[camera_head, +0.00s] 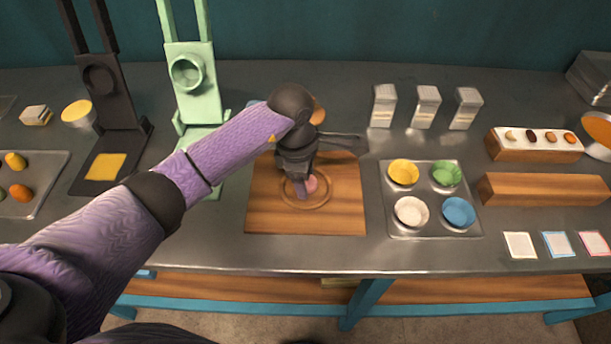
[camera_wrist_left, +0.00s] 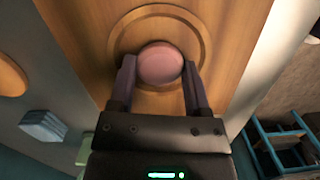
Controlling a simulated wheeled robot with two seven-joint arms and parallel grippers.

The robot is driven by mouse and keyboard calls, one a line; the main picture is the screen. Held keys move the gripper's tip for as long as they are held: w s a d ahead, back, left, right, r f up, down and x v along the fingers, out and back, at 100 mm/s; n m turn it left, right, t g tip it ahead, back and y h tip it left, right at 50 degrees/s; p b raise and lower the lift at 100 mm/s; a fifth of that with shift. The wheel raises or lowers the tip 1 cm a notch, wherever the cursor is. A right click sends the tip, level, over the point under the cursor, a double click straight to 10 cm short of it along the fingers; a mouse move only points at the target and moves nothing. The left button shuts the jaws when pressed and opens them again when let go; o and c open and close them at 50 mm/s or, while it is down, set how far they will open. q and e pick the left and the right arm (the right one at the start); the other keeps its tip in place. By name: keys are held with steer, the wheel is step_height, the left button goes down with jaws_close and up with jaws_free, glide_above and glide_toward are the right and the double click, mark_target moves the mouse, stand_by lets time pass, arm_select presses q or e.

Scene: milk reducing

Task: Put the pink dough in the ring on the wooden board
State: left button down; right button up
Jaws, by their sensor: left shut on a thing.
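The pink dough (camera_head: 311,184) is a small round piece over the ring on the wooden board. It also shows in the left wrist view (camera_wrist_left: 160,64), between my fingertips and inside the ring's outline. The ring (camera_head: 286,199) is a circular groove on the wooden board (camera_head: 342,215); in the wrist view the ring (camera_wrist_left: 205,38) surrounds the dough. My left gripper (camera_head: 303,187) points down over the ring and is shut on the dough. Whether the dough touches the board cannot be told. My right gripper is not in view.
A metal tray (camera_head: 433,227) with several coloured bowls stands right of the board. A green press (camera_head: 197,95) and a black press (camera_head: 110,140) stand to the left. Three shakers (camera_head: 425,106) stand behind the tray. A pan-like handle (camera_head: 340,136) shows at the board's back edge.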

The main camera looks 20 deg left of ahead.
arm_select(q)
steer(key=shift+f, duration=0.15)
steer(key=shift+c, duration=0.2)
jaws_free()
step_height(320, 180, up, 12)
steer(key=a+p, duration=0.1)
steer(key=p, duration=0.1)
steer(key=shift+a+r+p, duration=0.2)
steer(key=shift+a+p, duration=0.05)
steer(key=shift+p, duration=0.1)
